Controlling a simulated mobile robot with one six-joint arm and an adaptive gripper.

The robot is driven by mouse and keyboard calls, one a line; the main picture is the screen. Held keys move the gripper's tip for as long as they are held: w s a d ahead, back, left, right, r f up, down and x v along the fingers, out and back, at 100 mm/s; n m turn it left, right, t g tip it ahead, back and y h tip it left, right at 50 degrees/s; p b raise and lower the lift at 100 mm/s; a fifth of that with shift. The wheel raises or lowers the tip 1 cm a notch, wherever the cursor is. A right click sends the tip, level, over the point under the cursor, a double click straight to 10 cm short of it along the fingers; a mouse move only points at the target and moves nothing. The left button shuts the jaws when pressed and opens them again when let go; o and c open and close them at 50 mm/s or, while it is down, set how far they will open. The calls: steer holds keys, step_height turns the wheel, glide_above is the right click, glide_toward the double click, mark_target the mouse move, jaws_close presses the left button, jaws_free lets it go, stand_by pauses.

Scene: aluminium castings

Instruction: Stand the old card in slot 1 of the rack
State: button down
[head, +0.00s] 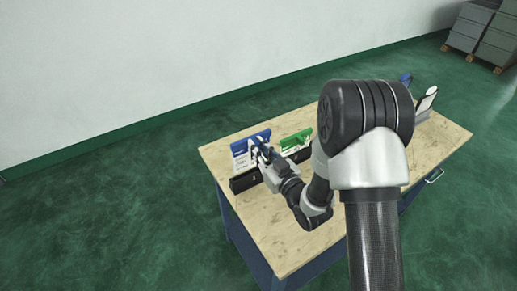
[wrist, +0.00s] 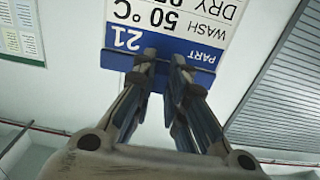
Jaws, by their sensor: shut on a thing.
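A white card with a blue header strip (head: 242,146) is upright at the left end of the table, at the black rack (head: 244,183). In the wrist view the card (wrist: 203,18) appears upside down, its blue strip reading "PART 21" with "WASH 50 °C" beside it. My gripper (head: 259,150) is shut on the card at the blue strip; its fingertips (wrist: 161,62) meet that strip in the wrist view. The card's lower edge is at or near the rack. I cannot tell whether it sits in a slot, or which one. Slot numbers are not readable.
A green-topped card (head: 297,140) stands just right of the blue one, partly behind my arm. A white upright item (head: 427,99) and a small blue item (head: 406,79) are at the table's right end. The wooden table (head: 275,232) is bare along its front left.

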mark_target(241, 159)
steer(key=shift+f+b, duration=0.45)
steer(key=shift+f, duration=0.25)
steer(key=shift+b, duration=1)
stand_by(1.3)
steer(key=shift+f+b, duration=1.1)
steer(key=shift+b, duration=0.1)
steer(key=shift+f+b, duration=0.8)
steer(key=shift+f, duration=1.15)
steer(key=c, duration=1.5)
jaws_free()
steer(key=shift+c, duration=0.2)
